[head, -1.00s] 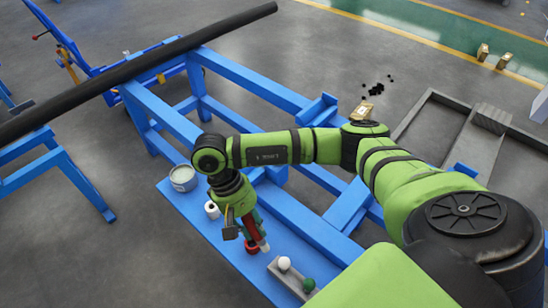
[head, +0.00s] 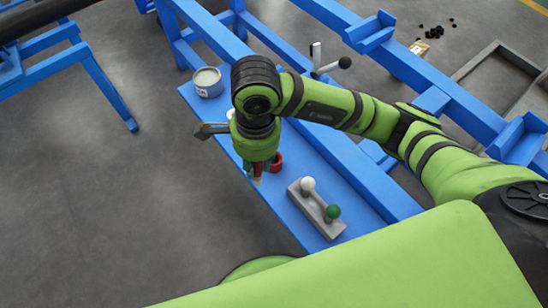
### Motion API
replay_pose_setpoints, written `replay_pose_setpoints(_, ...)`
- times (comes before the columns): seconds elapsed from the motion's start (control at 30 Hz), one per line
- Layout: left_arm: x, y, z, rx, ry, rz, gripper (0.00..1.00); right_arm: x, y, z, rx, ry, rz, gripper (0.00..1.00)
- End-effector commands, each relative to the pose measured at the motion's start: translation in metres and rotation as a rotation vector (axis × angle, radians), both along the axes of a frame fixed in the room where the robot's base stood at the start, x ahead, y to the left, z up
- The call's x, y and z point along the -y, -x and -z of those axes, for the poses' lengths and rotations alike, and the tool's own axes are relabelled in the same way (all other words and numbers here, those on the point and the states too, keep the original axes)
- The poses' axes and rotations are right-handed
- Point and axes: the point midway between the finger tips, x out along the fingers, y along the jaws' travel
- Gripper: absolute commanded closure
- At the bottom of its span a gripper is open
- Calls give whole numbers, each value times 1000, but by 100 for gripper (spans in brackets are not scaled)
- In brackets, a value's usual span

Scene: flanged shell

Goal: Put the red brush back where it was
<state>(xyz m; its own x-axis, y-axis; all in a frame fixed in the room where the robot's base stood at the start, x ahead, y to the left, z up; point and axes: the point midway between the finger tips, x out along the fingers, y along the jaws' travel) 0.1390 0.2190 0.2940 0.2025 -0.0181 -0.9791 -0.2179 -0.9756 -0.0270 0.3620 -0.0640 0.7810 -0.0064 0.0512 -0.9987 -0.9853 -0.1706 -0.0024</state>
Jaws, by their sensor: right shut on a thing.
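My right gripper (head: 258,168) points down over the blue shelf (head: 310,232) and is shut on the red brush (head: 258,167). Only a short red part and the pale tip of the brush show below the fingers; the rest is hidden by the gripper. A red ring-shaped holder (head: 278,160) stands on the shelf just right of the brush, partly hidden by the gripper. The brush appears beside the holder, not in it; whether they touch, I cannot tell. My left gripper is out of view.
A grey block with a white ball and a green ball (head: 316,209) sits front right on the shelf. A pale-filled can (head: 208,82) stands at its far left end. A white item (head: 230,113) is mostly hidden behind my arm. Blue frame beams (head: 340,160) run behind.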

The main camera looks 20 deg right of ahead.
Motion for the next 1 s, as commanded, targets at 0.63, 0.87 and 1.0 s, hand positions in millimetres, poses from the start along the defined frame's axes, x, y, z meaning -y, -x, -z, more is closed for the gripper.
replay_pose_setpoints(0.63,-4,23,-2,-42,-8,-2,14,64,-79,64,-3,0,-2,100)
replay_pose_setpoints(0.87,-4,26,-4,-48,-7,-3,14,64,-78,95,-5,1,-1,100)
replay_pose_setpoints(1.0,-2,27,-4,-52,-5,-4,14,64,-79,101,0,0,-3,100)
